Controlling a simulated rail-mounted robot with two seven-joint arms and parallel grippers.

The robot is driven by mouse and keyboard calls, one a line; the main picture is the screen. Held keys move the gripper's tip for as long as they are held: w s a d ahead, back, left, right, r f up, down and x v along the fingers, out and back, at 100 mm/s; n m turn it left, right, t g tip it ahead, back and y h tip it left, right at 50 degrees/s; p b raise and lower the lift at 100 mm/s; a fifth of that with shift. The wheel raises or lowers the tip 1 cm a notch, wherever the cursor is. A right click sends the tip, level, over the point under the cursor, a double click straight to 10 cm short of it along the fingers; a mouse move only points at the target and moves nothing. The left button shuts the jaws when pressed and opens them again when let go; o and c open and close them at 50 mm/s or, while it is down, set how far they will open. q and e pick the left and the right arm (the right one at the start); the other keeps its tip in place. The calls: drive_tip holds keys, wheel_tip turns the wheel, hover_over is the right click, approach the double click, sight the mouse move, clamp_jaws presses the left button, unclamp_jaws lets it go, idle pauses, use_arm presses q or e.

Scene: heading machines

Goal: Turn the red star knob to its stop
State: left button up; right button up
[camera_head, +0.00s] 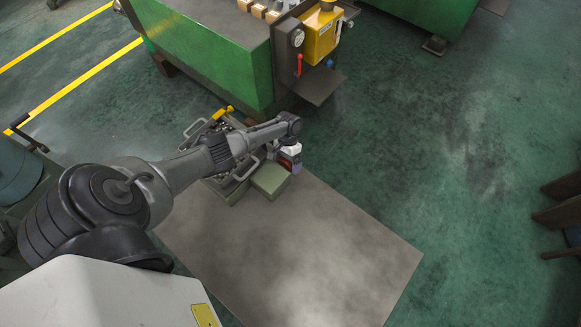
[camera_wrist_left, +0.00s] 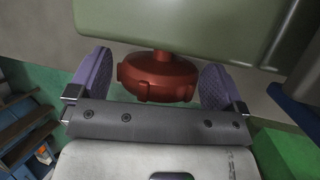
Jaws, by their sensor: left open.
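The red star knob (camera_wrist_left: 158,76) shows in the left wrist view, on a short stem below a pale green housing. My left gripper (camera_wrist_left: 157,82) is open, with one purple-padded finger on each side of the knob. A gap shows between each pad and the knob, so neither finger appears to touch it. In the head view my left gripper (camera_head: 289,163) is at the end of the arm, beside a low green block. The knob is mostly hidden there by the gripper. My right gripper is in neither view.
The green block (camera_head: 270,180) and a metal fixture with handles (camera_head: 243,168) stand at the back of a grey floor plate (camera_head: 300,255). A large green machine (camera_head: 215,60) with a yellow box (camera_head: 321,35) is behind.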

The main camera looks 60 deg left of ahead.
use_arm(q)
drive_tip(key=shift+d+r+y, duration=0.1)
drive_tip(key=shift+r+y, duration=0.05)
drive_tip(key=shift+y, duration=0.45)
drive_tip(key=shift+w+n+g+y, duration=0.1)
drive_tip(key=shift+n+g+y, duration=0.3)
drive_tip(key=shift+y, duration=0.6)
drive_tip(key=d+v, duration=0.1)
drive_tip(key=v, duration=1.3)
drive_tip(key=s+d+f+m+t+p, duration=0.1)
drive_tip(key=s+d+m+p, duration=0.1)
drive_tip(key=s+d, duration=0.35)
drive_tip(key=s+d+f+m+t+p, duration=0.1)
drive_tip(key=s+d+f+m+p, duration=0.15)
drive_tip(key=d, duration=0.55)
drive_tip(key=s+d+r+m+t+p, duration=0.2)
drive_tip(key=s+d+r+t+p, duration=0.1)
drive_tip(key=s+d+r, duration=0.5)
drive_tip(key=shift+s+d, duration=0.55)
drive_tip(key=shift+s, duration=0.5)
drive_tip(key=shift+r, duration=0.15)
